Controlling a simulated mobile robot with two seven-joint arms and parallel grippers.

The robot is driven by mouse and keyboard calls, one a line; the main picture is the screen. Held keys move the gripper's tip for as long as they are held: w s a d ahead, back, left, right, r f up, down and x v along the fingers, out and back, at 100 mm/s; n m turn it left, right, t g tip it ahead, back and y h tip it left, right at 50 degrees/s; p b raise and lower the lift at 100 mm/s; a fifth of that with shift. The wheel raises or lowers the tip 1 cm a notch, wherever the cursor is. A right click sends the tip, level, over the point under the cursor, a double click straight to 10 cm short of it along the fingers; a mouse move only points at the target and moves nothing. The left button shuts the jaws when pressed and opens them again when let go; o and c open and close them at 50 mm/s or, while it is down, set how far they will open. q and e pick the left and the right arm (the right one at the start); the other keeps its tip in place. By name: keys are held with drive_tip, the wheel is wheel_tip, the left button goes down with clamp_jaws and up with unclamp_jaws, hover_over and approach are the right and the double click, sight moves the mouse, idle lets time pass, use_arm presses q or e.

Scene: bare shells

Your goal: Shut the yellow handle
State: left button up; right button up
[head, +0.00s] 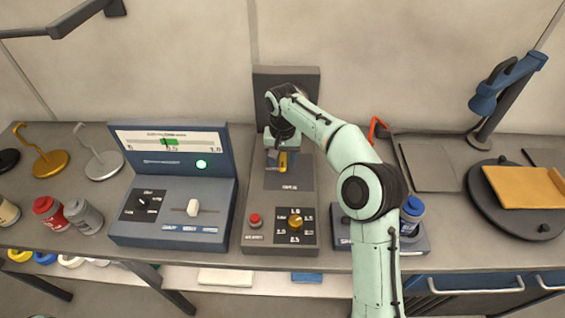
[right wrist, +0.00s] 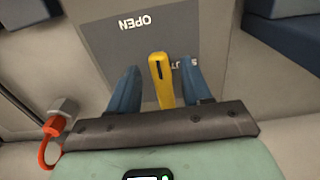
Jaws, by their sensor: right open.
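The yellow handle (right wrist: 161,80) is a narrow bar with a dark slot, seen in the right wrist view against a grey panel (right wrist: 115,40). The panel bears the word OPEN and a second word partly hidden behind the handle and a finger. My right gripper (right wrist: 158,75) is open, with one blue finger on each side of the handle and a visible gap to each. In the head view a small part of the yellow handle (head: 283,160) shows below my right gripper (head: 279,160); the arm hides much of it. My left gripper is not in view.
A grey console with a red button (head: 255,220) and a yellow dial (head: 295,222) lies in front of the handle. A blue slider console (head: 170,228) stands at left. A red-orange hooked part (right wrist: 52,128) is close beside my right gripper. A blue-capped jar (head: 412,208) stands right of my arm.

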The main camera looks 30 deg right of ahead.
drive_tip(key=shift+f, duration=0.3)
clamp_jaws()
